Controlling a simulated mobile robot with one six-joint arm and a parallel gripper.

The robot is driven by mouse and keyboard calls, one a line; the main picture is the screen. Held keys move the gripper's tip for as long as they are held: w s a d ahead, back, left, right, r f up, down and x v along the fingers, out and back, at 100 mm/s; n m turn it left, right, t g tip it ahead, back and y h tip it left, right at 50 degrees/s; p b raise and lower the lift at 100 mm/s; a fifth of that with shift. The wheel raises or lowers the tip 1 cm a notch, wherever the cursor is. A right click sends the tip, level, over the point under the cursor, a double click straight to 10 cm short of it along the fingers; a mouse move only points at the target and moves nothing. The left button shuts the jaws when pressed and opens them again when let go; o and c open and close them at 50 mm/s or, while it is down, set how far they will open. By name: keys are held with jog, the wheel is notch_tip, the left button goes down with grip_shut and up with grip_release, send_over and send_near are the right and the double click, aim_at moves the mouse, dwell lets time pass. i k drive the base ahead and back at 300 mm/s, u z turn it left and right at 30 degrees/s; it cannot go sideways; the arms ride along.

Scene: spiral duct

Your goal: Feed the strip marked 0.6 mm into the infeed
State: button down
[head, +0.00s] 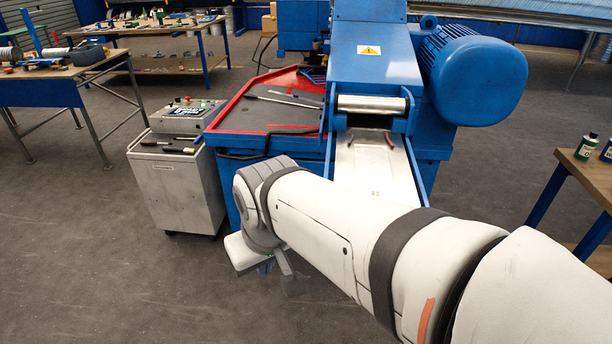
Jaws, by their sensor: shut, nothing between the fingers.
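A blue machine (375,60) stands at the centre, with a shiny roller (371,104) across its front opening. Below the roller a bright metal surface (362,165) lies between blue side rails and runs towards me. It carries a small mark too small to read, and I cannot tell whether it is a loose strip or the infeed bed. My arm covers its near end. I cannot make out a 0.6 mm label. My gripper (277,275) hangs at the arm's end, left of the rails and apart from them. It is shut and empty, mostly hidden by my wrist.
A red-edged dark tray table (270,108) with thin tools adjoins the machine's left side. A grey cabinet (175,185) with a control panel stands left of it. A blue motor (475,75) juts out right. Workbenches stand at back left, a bottle table (580,190) at right. Floor at lower left is clear.

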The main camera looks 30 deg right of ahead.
aim_at(373, 170)
jog(key=u, duration=0.65)
jog(key=k, duration=0.9)
jog(key=z, duration=1.2)
jog(key=i, duration=0.55)
jog(key=z, duration=0.1)
